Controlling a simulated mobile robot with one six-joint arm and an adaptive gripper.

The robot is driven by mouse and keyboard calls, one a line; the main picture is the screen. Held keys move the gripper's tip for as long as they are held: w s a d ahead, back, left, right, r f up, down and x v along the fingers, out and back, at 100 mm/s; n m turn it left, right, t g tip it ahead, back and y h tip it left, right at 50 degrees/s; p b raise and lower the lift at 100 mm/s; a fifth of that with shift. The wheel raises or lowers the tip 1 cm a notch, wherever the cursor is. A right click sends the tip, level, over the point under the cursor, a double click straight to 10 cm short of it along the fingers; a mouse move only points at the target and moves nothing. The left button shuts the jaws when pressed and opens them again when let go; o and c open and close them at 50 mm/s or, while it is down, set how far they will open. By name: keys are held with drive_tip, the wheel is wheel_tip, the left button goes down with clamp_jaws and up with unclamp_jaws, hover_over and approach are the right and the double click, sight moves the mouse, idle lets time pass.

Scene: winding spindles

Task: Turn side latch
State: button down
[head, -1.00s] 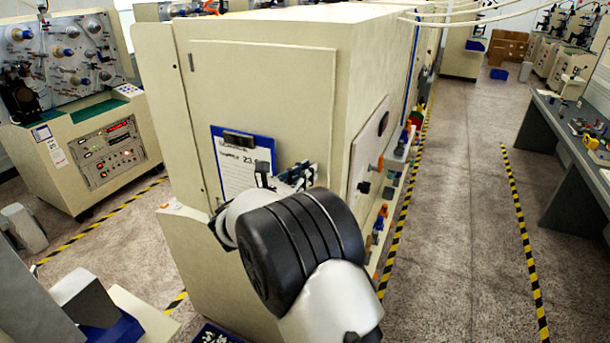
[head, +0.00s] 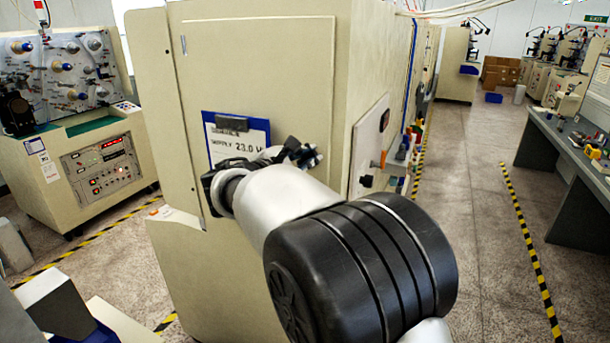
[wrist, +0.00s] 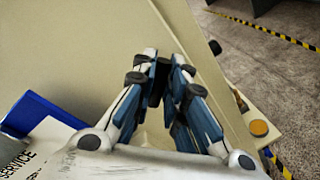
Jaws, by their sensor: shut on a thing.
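My gripper (head: 306,154) is at the front of the beige cabinet (head: 230,270), near the right edge of its front door panel (head: 265,65). In the wrist view, the blue-and-white fingers of my gripper (wrist: 168,88) converge against the beige surface. They are shut on a small dark piece between the tips, which appears to be the side latch (wrist: 156,82). The fingers hide most of it, so its turn angle cannot be told. In the head view my gripper and wrist cover that spot.
A blue-backed label sheet (head: 235,135) hangs on the door, left of my gripper. Around the right corner, a side panel (head: 370,140) carries a black knob (head: 384,120) and an orange knob (head: 379,160). A striped-edged aisle (head: 470,220) lies open to the right.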

drive_tip(key=m+b, duration=0.2)
drive_tip(key=b, duration=0.1)
drive_tip(key=m+y+b, duration=0.1)
drive_tip(key=m+b, duration=0.1)
drive_tip(key=b, duration=0.2)
drive_tip(key=m+y+b, duration=0.1)
drive_tip(key=m+b, duration=0.1)
drive_tip(key=b, duration=0.2)
drive_tip(key=shift+d+f+m, duration=0.25)
drive_tip(key=shift+f+m, duration=0.05)
drive_tip(key=shift+f, duration=0.1)
drive_tip(key=shift+r, duration=0.1)
drive_tip(key=c, duration=1.6)
unclamp_jaws()
drive_tip(key=shift+s, duration=0.1)
drive_tip(key=v, duration=1.2)
